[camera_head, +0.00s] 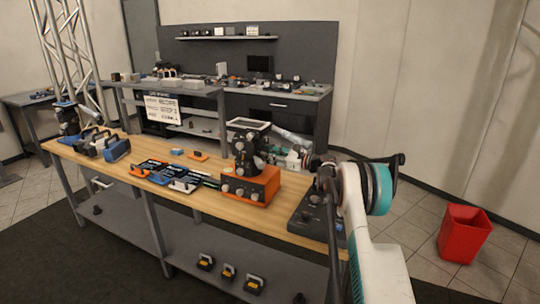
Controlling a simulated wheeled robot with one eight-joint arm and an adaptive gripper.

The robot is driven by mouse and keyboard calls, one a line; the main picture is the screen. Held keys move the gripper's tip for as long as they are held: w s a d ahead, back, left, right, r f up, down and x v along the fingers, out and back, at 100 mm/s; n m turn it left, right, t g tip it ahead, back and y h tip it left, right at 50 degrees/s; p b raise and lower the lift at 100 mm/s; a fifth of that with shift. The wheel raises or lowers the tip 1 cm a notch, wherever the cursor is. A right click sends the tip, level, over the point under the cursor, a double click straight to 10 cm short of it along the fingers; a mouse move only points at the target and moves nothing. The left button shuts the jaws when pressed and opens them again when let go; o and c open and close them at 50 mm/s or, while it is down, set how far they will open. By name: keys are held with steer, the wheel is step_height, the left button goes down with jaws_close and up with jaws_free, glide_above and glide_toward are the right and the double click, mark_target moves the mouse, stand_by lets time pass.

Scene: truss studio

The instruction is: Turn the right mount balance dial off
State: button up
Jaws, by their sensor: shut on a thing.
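My gripper (324,183) is a small dark shape at the end of my white and teal arm, at the right end of the wooden bench. It is shut on what seems to be a dial. The fingertips and the dial between them are too small and dark to make out. A black control panel (307,215) with small knobs lies just below and left of it. Left of that stands a black device on an orange base (262,182) with several round knobs on its front. Which way the dial is turned cannot be seen.
The wooden bench (215,178) carries blue, black and red trays (183,182) in the middle and blue-handled tools (116,148) at the left. Several small black and yellow items sit on the lower shelf. A red bin (464,233) stands on the floor at the right.

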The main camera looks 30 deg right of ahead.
steer(key=shift+d+r+n+p, duration=0.1)
steer(key=shift+n+p, duration=0.05)
steer(key=shift+n, duration=3.55)
steer(key=shift+d+r+n+p, duration=0.1)
steer(key=shift+n+p, duration=0.05)
steer(key=shift+n, duration=3.55)
steer(key=o, duration=1.1)
steer(key=shift+c, duration=0.2)
steer(key=v, duration=1.2)
